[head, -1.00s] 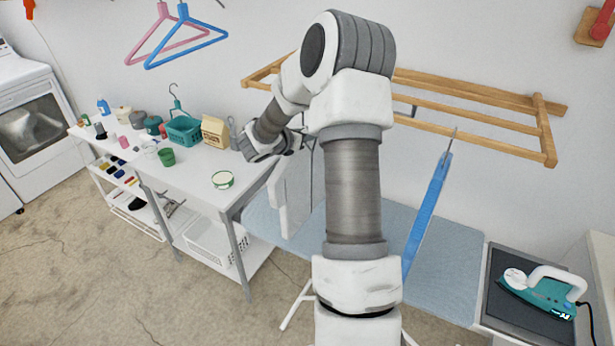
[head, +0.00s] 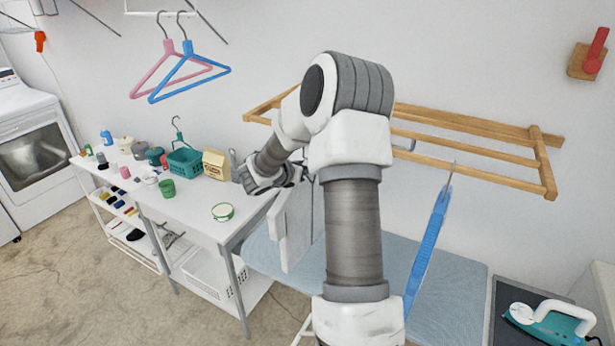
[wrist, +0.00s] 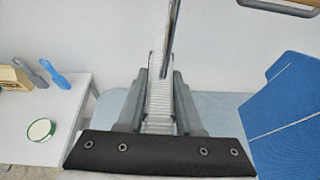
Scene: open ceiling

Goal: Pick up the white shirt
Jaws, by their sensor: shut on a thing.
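A flat white panel-like thing, which appears to be the white shirt (head: 292,232), hangs upright under my gripper in the head view, partly hidden by my arm. My gripper (wrist: 160,78) is shut in the wrist view on a white ribbed part, with a metal hook rod rising from between the fingers. In the head view my gripper (head: 298,172) is small and partly hidden by my arm, between the white table and the ironing board.
A blue flat thing with a hook (head: 430,245) hangs at right, near the wooden rack (head: 470,150). The ironing board (head: 455,290) lies below, with a teal iron (head: 550,325) at right. The white table (head: 195,195) holds several small items. Pink and blue hangers (head: 185,75) hang at upper left.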

